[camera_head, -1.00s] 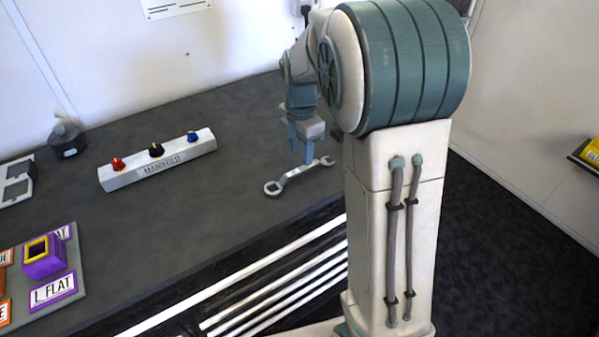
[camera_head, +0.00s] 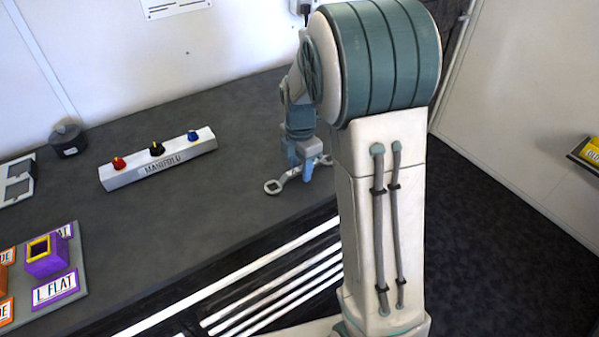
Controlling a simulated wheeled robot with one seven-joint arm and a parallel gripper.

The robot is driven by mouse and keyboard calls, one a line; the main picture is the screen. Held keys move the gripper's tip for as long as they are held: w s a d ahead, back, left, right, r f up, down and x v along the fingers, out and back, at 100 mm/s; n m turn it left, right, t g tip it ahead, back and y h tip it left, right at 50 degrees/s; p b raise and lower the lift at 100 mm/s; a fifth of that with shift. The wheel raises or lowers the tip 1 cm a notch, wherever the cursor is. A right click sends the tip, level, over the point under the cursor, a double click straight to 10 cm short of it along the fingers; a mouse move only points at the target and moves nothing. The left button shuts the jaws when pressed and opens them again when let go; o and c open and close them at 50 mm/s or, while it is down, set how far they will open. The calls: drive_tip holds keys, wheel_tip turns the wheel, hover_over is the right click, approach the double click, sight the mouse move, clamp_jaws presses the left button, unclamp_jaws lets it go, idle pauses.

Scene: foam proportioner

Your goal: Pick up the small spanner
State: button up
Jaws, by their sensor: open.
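The small spanner (camera_head: 284,181) is a grey wrench on the dark bench top, near the front edge and just left of my arm. Its ring end is at the left and its shaft runs up to the right. My gripper (camera_head: 302,173) is low over the spanner's right half, with its blue-grey fingers pointing down on the shaft region. It is open. The fingers hide part of the shaft, and I cannot tell whether they touch it.
A pale manifold block (camera_head: 160,161) with red, black and blue knobs stands left of the spanner. A dark round pot (camera_head: 68,140) is at the back left. A grey board (camera_head: 62,236) with labels and a purple block (camera_head: 46,262) is at the front left. The bench middle is clear.

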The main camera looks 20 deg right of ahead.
drive_tip(key=shift+f, duration=0.15)
clamp_jaws()
idle(0.4)
drive_tip(key=shift+r+p, duration=0.3)
drive_tip(key=shift+r, duration=0.15)
drive_tip(key=r, duration=0.2)
drive_tip(key=d+r+b, duration=0.1)
drive_tip(key=r, duration=0.1)
drive_tip(key=shift+s+d+r, duration=0.1)
drive_tip(key=shift+s+r, duration=0.05)
drive_tip(key=shift+r, duration=0.05)
drive_tip(key=s+d+r+b, duration=0.1)
drive_tip(key=s+d+r, duration=0.1)
drive_tip(key=d+r, duration=0.4)
drive_tip(key=d, duration=0.4)
drive_tip(key=shift+s+r, duration=0.15)
drive_tip(key=shift+s, duration=0.2)
